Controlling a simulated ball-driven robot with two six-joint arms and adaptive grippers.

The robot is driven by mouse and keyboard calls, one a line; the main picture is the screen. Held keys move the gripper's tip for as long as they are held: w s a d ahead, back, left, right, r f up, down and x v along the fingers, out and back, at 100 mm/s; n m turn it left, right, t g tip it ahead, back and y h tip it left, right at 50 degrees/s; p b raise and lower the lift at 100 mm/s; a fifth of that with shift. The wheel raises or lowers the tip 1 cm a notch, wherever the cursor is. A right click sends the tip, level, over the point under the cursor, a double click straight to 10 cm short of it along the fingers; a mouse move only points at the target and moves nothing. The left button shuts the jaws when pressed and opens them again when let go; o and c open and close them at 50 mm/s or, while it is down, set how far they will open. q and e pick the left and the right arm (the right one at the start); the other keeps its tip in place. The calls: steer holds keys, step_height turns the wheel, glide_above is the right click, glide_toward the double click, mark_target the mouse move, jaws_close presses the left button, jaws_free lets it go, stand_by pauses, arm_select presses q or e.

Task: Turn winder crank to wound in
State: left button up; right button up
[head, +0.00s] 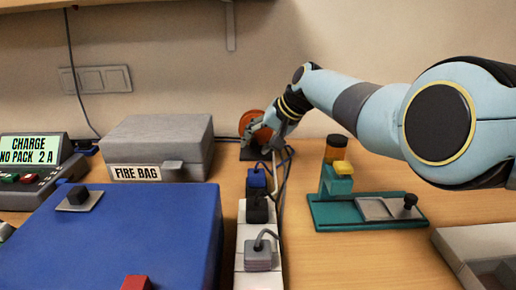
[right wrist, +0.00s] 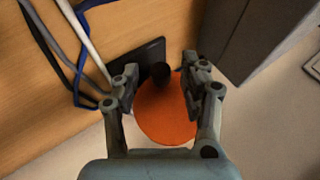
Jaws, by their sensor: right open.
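The winder is an orange disc (right wrist: 163,112) with a dark base plate (right wrist: 136,58), standing at the back of the bench near the wall. The disc also shows in the head view (head: 253,121), partly behind my right gripper (head: 256,136). A dark round knob (right wrist: 161,72), seemingly the crank's handle, lies between the fingertips of my right gripper (right wrist: 164,84) in the right wrist view. The fingers stand open on either side of it, and I see no clear grip on it. My left gripper is not in view.
A grey fire bag box (head: 160,140) stands left of the winder. A white power strip (head: 242,240) with plugs and cables runs forward from it. A teal fixture (head: 345,213) stands right, a blue case (head: 130,235) front left. Cables (right wrist: 84,45) run beside the winder.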

stand_by(0.3)
steer(key=shift+f, duration=0.1)
jaws_close()
steer(key=shift+a+f+y+b, duration=0.1)
steer(key=shift+f+y+b, duration=0.2)
steer(key=shift+y+b, duration=0.7)
steer(key=shift+a+r+m+y, duration=0.1)
steer(key=shift+r+m+y, duration=0.1)
steer(key=shift+m+y, duration=0.1)
jaws_free()
steer(key=shift+r, duration=0.1)
steer(key=v, duration=1.2)
steer(key=shift+s, duration=0.1)
